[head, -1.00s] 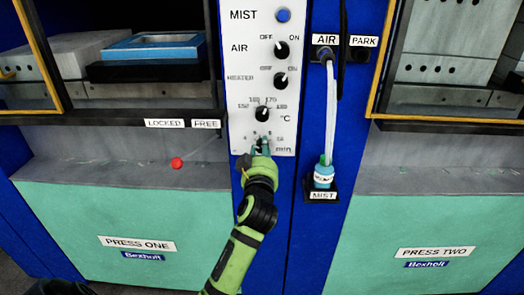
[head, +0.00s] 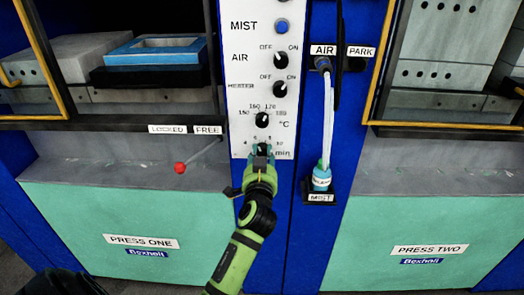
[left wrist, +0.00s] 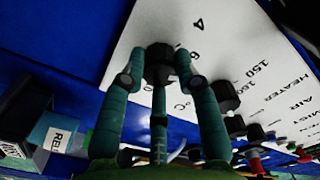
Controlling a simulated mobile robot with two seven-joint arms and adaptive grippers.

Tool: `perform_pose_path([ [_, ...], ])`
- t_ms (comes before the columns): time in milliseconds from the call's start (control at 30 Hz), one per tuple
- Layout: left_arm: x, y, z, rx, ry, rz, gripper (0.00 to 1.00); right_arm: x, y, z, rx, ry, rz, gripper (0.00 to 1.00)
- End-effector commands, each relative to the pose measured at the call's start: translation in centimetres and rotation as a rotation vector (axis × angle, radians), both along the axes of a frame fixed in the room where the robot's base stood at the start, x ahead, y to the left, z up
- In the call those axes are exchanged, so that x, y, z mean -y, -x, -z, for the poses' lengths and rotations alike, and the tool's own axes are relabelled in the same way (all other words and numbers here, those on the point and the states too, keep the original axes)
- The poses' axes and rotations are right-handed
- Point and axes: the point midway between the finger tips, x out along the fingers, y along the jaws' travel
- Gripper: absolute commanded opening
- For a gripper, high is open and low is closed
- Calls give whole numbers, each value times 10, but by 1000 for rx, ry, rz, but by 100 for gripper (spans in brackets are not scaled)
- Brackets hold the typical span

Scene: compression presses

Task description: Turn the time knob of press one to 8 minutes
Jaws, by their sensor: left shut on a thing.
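The time knob (head: 262,148) is the lowest knob on the white control panel (head: 240,100) of press one, with a "min" scale around it. My left gripper (head: 262,156) reaches up from below and is shut on this knob. In the left wrist view the dark knob (left wrist: 159,56) sits between the green fingers (left wrist: 158,80), with the numbers 4 and 6 beside it. The fingers hide part of the knob and scale in the head view, and I cannot read its pointer. My right gripper is not in view.
Above sit the temperature knob (head: 262,120), heater knob (head: 279,89), air knob (head: 281,60) and blue mist button (head: 282,27). A red-ended lever (head: 180,168) stands to the left. A mist bottle (head: 321,178) with a hose hangs to the right.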

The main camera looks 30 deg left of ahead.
Motion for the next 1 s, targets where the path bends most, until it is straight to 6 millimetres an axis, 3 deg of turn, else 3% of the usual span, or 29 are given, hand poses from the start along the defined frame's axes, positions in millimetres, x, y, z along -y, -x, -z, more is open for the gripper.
perform_pose_path([
  [600, -2, 2, 4, -306, -468, -3, 0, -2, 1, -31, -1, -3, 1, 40],
  [1000, -2, 2, 5, -404, -631, -3, 0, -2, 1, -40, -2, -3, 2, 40],
])
